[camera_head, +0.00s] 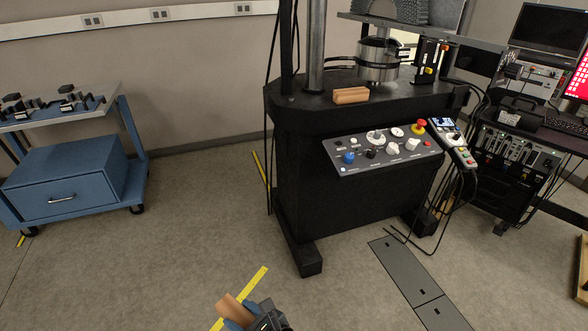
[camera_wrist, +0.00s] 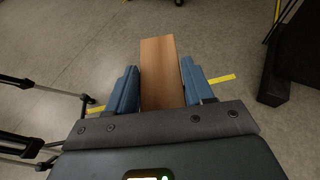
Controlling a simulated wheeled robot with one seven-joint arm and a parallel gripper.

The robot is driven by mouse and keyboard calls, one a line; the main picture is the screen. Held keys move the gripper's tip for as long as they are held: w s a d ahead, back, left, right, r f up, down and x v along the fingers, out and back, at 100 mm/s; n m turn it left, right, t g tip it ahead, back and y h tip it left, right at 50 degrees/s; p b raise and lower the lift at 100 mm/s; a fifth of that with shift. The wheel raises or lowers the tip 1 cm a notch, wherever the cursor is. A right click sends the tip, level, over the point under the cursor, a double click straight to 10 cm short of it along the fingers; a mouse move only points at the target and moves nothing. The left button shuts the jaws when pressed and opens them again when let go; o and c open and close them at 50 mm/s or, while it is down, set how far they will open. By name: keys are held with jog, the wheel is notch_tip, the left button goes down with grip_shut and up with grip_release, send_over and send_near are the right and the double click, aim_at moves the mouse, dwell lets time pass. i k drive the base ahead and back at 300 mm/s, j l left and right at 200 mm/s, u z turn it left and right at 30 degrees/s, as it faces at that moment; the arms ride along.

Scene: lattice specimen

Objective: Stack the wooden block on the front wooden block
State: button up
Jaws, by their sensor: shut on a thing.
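My gripper (camera_head: 242,318) is at the bottom of the head view, low in front of the black machine. It is shut on a wooden block (camera_head: 232,306), which sticks out past the blue fingers. In the wrist view the held wooden block (camera_wrist: 160,75) lies lengthwise between the blue fingers of my gripper (camera_wrist: 162,90), over the floor. Another wooden block, the front wooden block (camera_head: 350,96), lies on the black machine's top near its front left edge. It looks like one or two pieces side by side; I cannot tell which. The held block is well apart from it.
The black testing machine (camera_head: 310,150) has a tilted control panel (camera_head: 380,148) on its front and a metal cylinder (camera_head: 378,60) above its top. A blue cart (camera_head: 75,180) stands left. A desk with screens (camera_head: 550,35) is right. The floor between is clear.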

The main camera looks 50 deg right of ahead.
aim_at(352, 90)
jog(key=u, duration=5.25)
jog(key=k+u, duration=0.2)
jog(key=u, duration=0.25)
jog(key=k+u, duration=0.15)
jog(key=u, duration=0.25)
jog(key=k+u, duration=0.2)
jog(key=u, duration=0.25)
jog(key=k+j, duration=0.35)
jog(key=k, duration=0.15)
jog(key=k+j, duration=0.4)
jog(key=k, duration=0.15)
jog(key=k+j, duration=0.35)
jog(key=k, duration=0.15)
jog(key=k+j+u, duration=0.1)
jog(key=k, duration=1.9)
jog(key=k+u, duration=0.35)
jog(key=k+j+u, duration=0.15)
jog(key=k+u, duration=0.2)
jog(key=k+j+u, duration=0.3)
jog(key=k, duration=0.15)
jog(key=u, duration=0.25)
